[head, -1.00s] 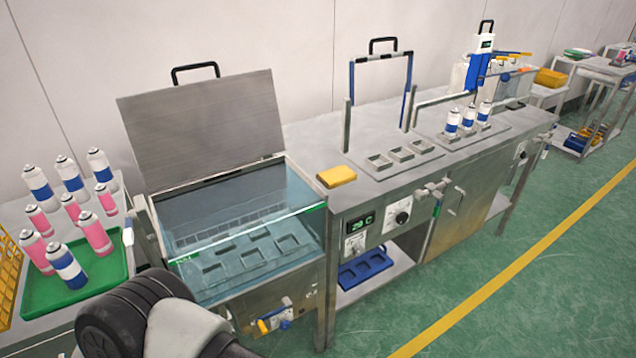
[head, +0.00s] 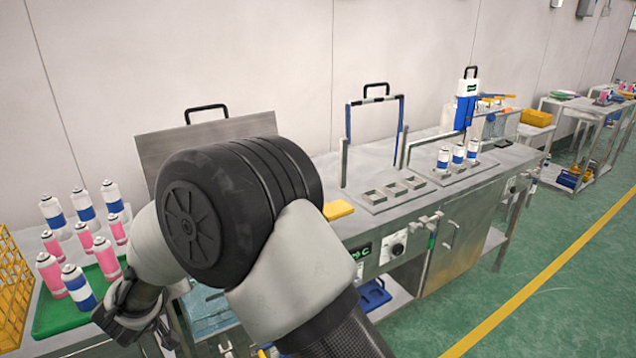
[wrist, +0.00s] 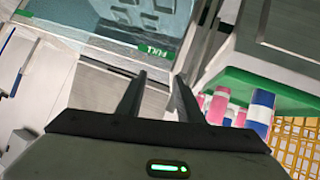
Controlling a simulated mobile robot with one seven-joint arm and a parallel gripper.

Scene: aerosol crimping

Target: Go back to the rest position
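My gripper (wrist: 160,95) shows in the wrist view with its two dark fingers apart and nothing between them. In the head view my raised arm covers much of the water bath, and the gripper end hangs at the lower left beside the green tray (head: 52,318). The finger tips are hard to make out there. In the wrist view the bath's glass edge with a green "FULL" label (wrist: 157,50) lies beyond the fingers. The green tray's edge (wrist: 268,92) and pink and blue-banded cans (wrist: 262,108) are to the right.
Several cans (head: 85,207) stand on and behind the green tray, with a yellow crate (head: 12,285) at left. The bath lid (head: 165,145) is raised behind my arm. A yellow sponge (head: 338,209) lies on the steel bench. Three cans (head: 458,154) stand farther right. The green floor (head: 430,320) at right is clear.

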